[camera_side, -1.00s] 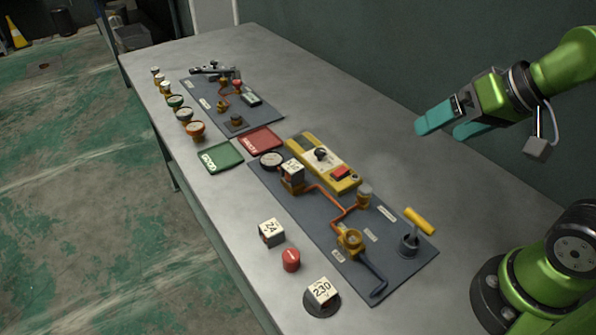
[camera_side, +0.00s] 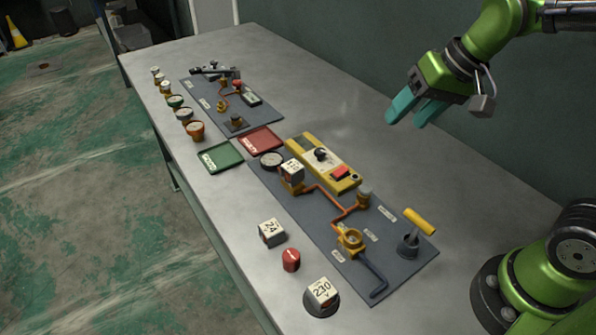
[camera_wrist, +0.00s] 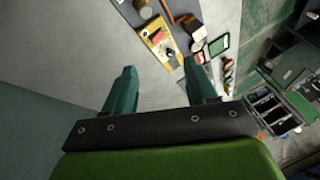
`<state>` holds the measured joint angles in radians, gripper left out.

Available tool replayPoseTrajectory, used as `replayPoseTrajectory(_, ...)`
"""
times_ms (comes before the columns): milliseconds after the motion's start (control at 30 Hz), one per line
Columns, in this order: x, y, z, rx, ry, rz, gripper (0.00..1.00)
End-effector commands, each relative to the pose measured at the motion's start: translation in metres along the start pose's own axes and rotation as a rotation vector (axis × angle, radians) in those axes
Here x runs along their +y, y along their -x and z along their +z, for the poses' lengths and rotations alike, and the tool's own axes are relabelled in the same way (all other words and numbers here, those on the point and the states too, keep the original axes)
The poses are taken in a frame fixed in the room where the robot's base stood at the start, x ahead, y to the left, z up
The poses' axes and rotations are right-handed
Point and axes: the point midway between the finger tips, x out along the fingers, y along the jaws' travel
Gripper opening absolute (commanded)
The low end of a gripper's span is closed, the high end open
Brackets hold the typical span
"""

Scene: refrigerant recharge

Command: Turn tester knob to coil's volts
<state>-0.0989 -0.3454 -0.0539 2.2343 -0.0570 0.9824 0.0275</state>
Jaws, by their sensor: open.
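The yellow tester (camera_side: 325,163) lies on the dark mat on the bench, with a black knob (camera_side: 321,154) on its pale dial plate and a red button (camera_side: 340,171). The knob's setting is too small to read. A coil cube (camera_side: 292,170), its label seeming to read 110, sits on the orange pipework beside the tester. My gripper (camera_side: 408,118) is open and empty, above the bench, right of and higher than the tester. In the wrist view the tester (camera_wrist: 158,40) shows beyond and between my open fingers (camera_wrist: 160,85).
Cubes marked 24 (camera_side: 271,233) and 230 (camera_side: 322,293) and a red cap (camera_side: 291,260) stand along the near edge. A green tray (camera_side: 220,157) and a red tray (camera_side: 260,141) lie left of the tester. A yellow-handled valve (camera_side: 411,240) stands at the mat's right. Bench behind the tester is clear.

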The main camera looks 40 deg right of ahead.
Motion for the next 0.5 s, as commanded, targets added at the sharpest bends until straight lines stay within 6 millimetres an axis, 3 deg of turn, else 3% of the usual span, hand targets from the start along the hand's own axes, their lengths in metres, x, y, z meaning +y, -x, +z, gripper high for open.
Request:
replayPoseTrajectory(200, -0.027, -0.043, -0.066, -0.143, -0.104, 0.108, 0.57)
replayPoseTrajectory(500, -0.058, -0.114, -0.134, -0.234, -0.322, 0.324, 0.57)
